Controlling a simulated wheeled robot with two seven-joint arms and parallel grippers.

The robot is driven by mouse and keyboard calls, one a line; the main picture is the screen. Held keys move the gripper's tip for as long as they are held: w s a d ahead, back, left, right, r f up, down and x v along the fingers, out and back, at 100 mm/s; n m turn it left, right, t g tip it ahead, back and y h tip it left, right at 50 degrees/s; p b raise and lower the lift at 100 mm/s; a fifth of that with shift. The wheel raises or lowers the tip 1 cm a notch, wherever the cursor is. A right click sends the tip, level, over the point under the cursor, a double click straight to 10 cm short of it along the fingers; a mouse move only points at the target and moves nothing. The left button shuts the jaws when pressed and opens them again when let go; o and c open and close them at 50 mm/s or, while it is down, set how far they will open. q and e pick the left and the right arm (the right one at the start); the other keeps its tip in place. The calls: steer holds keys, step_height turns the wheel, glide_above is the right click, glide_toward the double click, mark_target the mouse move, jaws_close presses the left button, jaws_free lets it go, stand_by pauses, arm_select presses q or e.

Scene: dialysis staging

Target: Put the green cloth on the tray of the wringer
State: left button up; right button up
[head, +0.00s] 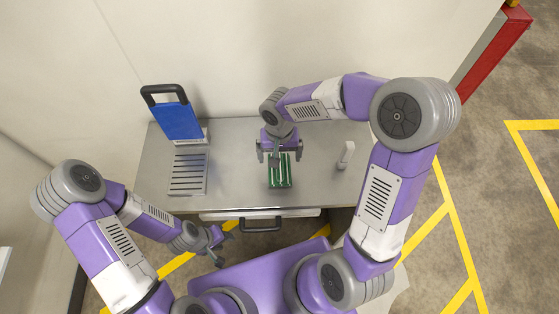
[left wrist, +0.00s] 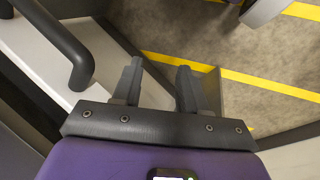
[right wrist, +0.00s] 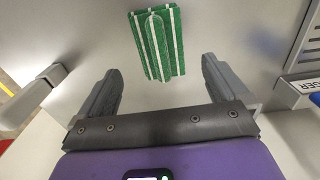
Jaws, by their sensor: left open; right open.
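The green cloth (head: 281,180), with pale stripes, lies folded on the steel table, right of the wringer. It also shows in the right wrist view (right wrist: 157,50), just beyond the fingertips. The wringer has a raised blue plate (head: 176,121) with a black handle and a grey slotted tray (head: 188,174) that is bare. Part of the slotted tray shows at the right edge of the right wrist view (right wrist: 310,48). My left gripper (head: 226,248) is open and empty, in front of the table.
A small white object (head: 346,154) stands on the table to the right. A drawer front with a black handle (head: 262,225) is at the table's front edge; a dark handle shows beside my left gripper in the left wrist view (left wrist: 75,50). A wall stands behind.

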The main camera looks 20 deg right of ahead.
mark_target(288, 164)
step_height(288, 164, down, 7)
steer(key=shift+f+b, duration=0.15)
steer(key=shift+b, duration=0.95)
steer(key=shift+c, duration=0.3)
steer(key=c, duration=1.1)
step_height(288, 164, up, 9)
steer(key=p, duration=0.2)
steer(key=shift+f+p, duration=0.1)
steer(key=shift+p, duration=0.25)
steer(key=shift+w+d+f, duration=0.1)
steer(key=shift+d, duration=0.15)
steer(key=d+f+n, duration=0.1)
steer(key=f, duration=0.1)
steer(key=f+n, duration=0.1)
steer(key=f, duration=0.1)
steer(key=d+f+n, duration=0.1)
steer(key=shift+w+d+f, duration=0.3)
steer(key=shift+w+f, duration=0.05)
steer(key=shift+f, duration=0.05)
steer(key=shift+s, duration=0.1)
